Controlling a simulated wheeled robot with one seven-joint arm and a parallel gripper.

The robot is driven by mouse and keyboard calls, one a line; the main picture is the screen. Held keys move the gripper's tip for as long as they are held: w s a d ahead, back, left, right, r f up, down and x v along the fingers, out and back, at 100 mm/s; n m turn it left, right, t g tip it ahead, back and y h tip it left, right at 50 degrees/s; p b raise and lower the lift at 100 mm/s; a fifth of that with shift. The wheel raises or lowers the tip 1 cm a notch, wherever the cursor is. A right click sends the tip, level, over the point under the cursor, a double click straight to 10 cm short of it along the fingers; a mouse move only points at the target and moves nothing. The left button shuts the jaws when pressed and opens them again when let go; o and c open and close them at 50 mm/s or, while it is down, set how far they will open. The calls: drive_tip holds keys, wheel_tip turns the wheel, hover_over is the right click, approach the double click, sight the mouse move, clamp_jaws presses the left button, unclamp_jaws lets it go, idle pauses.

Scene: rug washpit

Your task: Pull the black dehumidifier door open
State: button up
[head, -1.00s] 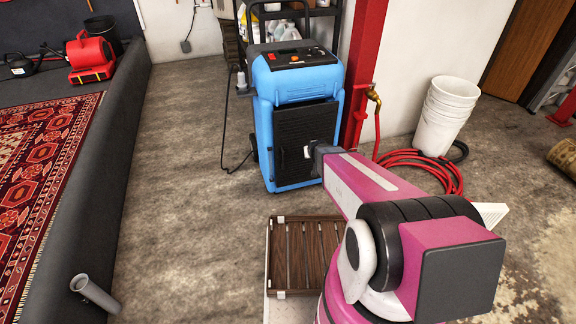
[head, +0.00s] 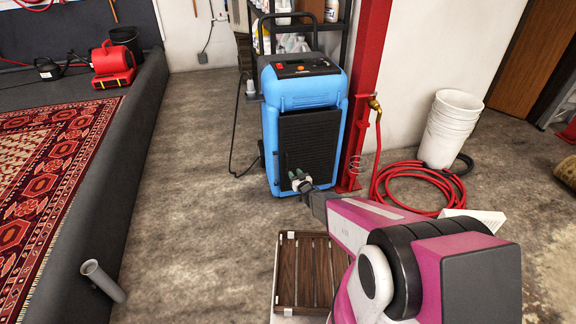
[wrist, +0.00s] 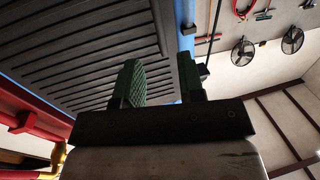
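The blue dehumidifier (head: 268,130) stands upright on the concrete floor, just left of a red post. Its black slatted door (head: 312,143) is on the front face and looks shut or nearly so. The door's slats fill the upper left of the wrist view (wrist: 85,45), with a blue edge beside them. My gripper (head: 298,178) is at the lower left part of the door. In the wrist view its two green fingers (wrist: 160,82) are apart, with a gap between them. I see nothing clearly held. Any door handle is not distinct; whether the fingers touch the door I cannot tell.
A slatted wooden piece (head: 306,270) lies in front of the dehumidifier. A red hose (head: 415,190) and stacked white buckets (head: 449,130) are to the right. The dark pit wall (head: 110,190) and patterned rug (head: 45,180) are left.

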drive_tip(key=x, duration=0.9)
drive_tip(key=shift+w+a, duration=0.1)
drive_tip(key=shift+w, duration=0.15)
drive_tip(key=shift+c, duration=0.3)
clamp_jaws()
